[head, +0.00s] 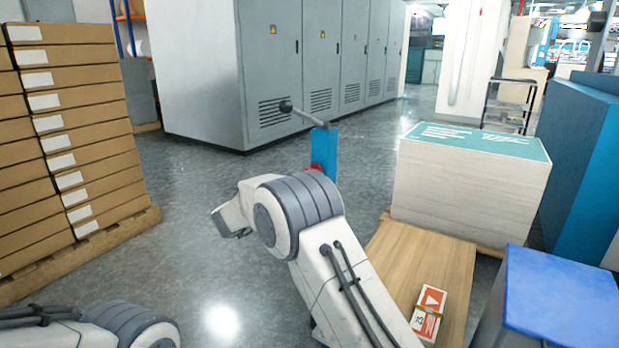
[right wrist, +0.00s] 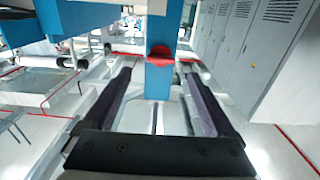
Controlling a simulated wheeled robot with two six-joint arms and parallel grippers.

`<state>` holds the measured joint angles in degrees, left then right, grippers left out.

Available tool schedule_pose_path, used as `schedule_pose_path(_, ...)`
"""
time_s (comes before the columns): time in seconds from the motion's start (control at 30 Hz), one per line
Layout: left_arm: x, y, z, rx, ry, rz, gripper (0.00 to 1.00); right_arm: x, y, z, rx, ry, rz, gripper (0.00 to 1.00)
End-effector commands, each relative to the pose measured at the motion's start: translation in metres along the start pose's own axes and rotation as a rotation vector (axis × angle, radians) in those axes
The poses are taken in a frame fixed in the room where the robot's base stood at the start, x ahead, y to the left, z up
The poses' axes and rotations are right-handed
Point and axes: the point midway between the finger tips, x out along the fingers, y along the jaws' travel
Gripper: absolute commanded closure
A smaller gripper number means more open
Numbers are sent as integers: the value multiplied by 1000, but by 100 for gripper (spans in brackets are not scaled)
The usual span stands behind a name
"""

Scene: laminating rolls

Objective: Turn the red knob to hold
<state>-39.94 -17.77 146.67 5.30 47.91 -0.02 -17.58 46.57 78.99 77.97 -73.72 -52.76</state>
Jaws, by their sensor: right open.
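A blue post (head: 324,146) with a grey lever (head: 305,114) on top stands on the floor in the middle of the head view. The red knob (head: 316,168) on it shows only in part, because my right arm hides the rest. In the right wrist view the red knob (right wrist: 160,54) sits on the face of the blue post (right wrist: 163,22). My right gripper (right wrist: 157,74) is open, its two dark fingers on either side of the view with the knob between and beyond their tips. No contact is visible. My left gripper is out of view; only my left arm shows.
Stacked cardboard boxes (head: 80,140) stand on a pallet at left. Grey cabinets (head: 268,60) line the back. At right are a pale stack with a green top (head: 470,185), a wooden board (head: 440,265) and a blue block (head: 560,295). Floor left of the post is clear.

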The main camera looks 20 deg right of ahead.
Motion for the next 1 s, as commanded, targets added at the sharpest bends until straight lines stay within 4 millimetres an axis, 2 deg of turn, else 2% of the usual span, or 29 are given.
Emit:
schedule_pose_path(0.1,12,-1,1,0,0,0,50,25,1,4,2,1,1,10)
schedule_pose_path(0.33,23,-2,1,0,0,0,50,60,0,2,2,0,-1,10)
schedule_pose_path(0.5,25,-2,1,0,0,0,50,70,0,1,0,0,-3,10)
schedule_pose_path(0.77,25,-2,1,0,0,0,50,71,-1,0,0,0,-4,10)
schedule_pose_path(0.87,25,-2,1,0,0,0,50,70,-1,0,0,0,-4,44)
schedule_pose_path(0.9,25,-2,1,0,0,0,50,70,-1,0,0,0,-4,60)
schedule_pose_path(1.0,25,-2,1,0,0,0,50,70,-1,0,0,0,-4,96)
